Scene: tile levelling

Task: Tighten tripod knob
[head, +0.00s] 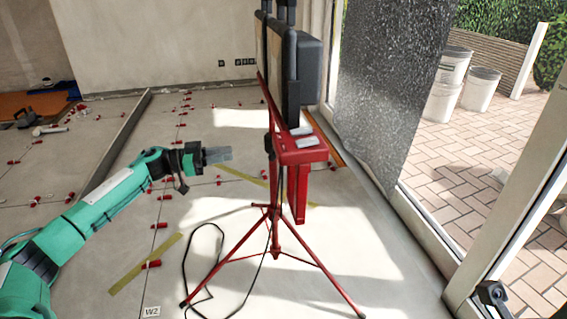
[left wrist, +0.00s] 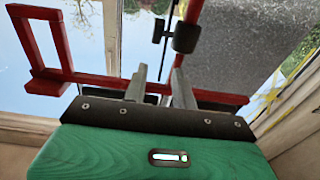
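The red tripod (head: 273,215) stands upright on splayed legs in the middle of the head view, carrying a dark lamp head. In the left wrist view a dark cylindrical piece (left wrist: 186,37), possibly the knob, sits on a red post above the fingertips. A thin dark lever (left wrist: 159,31) is left of it. My left gripper (head: 230,153) is left of the tripod post, apart from it. In the left wrist view my left gripper (left wrist: 160,72) has a gap between its fingers, with nothing held. I cannot make out the knob clearly in the head view.
A dark cable (head: 190,240) loops on the floor by the tripod's left leg. Several red tile-levelling pieces (head: 153,264) dot the floor. A speckled grey panel (head: 385,75) and the glass door frame (head: 500,225) stand at right.

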